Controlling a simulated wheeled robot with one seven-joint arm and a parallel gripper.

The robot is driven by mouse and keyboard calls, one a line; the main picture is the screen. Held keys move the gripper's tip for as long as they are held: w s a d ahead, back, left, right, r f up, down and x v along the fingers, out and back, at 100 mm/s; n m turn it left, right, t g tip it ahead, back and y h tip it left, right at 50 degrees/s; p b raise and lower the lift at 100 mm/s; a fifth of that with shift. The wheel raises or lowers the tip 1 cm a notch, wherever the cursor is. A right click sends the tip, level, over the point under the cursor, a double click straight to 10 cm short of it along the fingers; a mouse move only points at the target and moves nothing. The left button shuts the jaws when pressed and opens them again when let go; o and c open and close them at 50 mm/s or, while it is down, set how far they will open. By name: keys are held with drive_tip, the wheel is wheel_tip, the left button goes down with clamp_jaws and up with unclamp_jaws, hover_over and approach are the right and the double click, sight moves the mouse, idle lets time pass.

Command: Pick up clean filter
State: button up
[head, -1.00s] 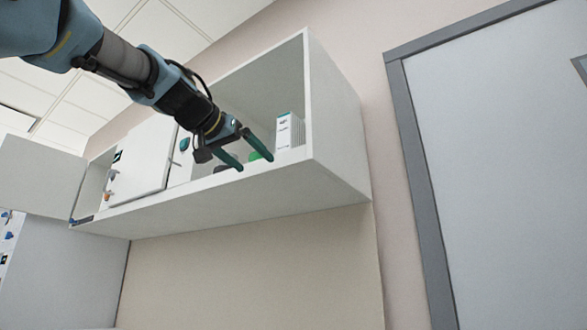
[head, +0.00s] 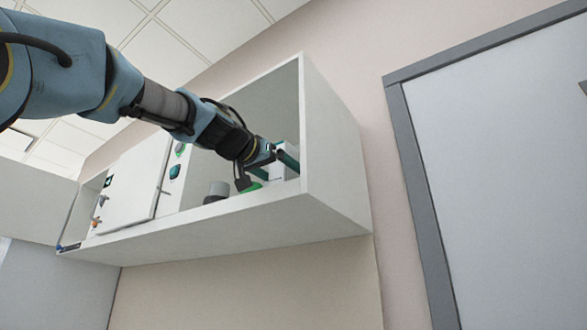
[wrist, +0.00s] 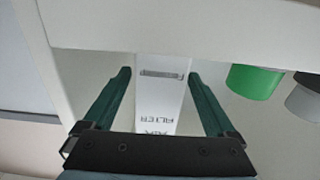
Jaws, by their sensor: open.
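The clean filter appears as a white box (head: 289,148) with dark lettering, standing in the open right end of the wall cabinet. It also shows in the wrist view (wrist: 162,95), between my two fingers. My gripper (head: 278,167) is open, with green fingers reaching into the cabinet at the box. In the wrist view, my gripper (wrist: 159,76) has one finger on each side of the box, with gaps visible. The gripper partly hides the box in the head view.
A green round object (wrist: 254,81) and a grey one (wrist: 306,100) stand beside the box on the shelf. The cabinet's right side wall (head: 330,150) is close to the box. Cabinet doors (head: 130,185) are at the left. A grey-framed door (head: 500,170) is at the far right.

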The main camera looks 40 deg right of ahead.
drive_tip(key=shift+x, duration=0.8)
drive_tip(key=shift+c, duration=0.3)
clamp_jaws()
